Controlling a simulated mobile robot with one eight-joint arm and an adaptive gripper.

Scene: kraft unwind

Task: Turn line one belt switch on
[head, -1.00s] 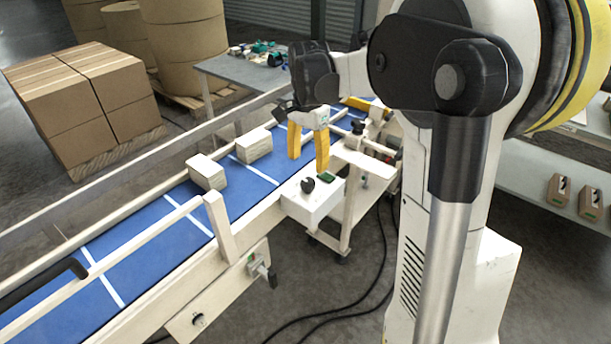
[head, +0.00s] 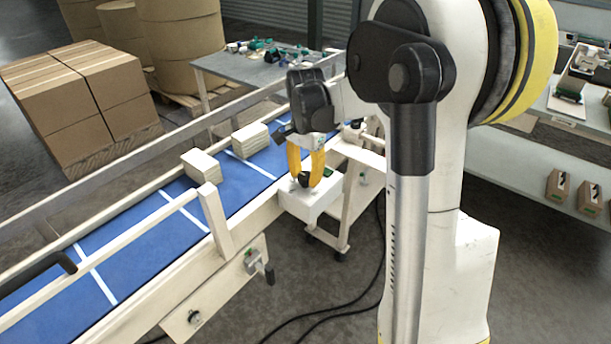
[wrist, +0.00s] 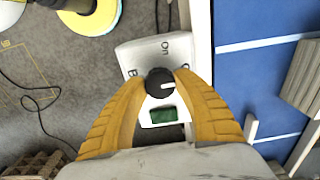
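The belt switch is a black round knob (wrist: 155,77) on a white box (head: 300,205) beside the blue belt. In the wrist view its white pointer mark points right. The word "On" is printed above the knob; letters to its left and right are partly hidden by my fingers. My gripper (head: 304,176) has two yellow fingers, pointing down with their tips on either side of the knob. They appear closed against it, also in the wrist view (wrist: 159,79). A green rectangle (wrist: 164,115) sits on the box below the knob.
The blue conveyor belt (head: 150,245) carries two pale blocks (head: 201,165) (head: 250,138). A side panel (head: 215,300) with small knobs hangs below the frame. A grey table (head: 240,70) with small items stands behind. Cables lie on the floor.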

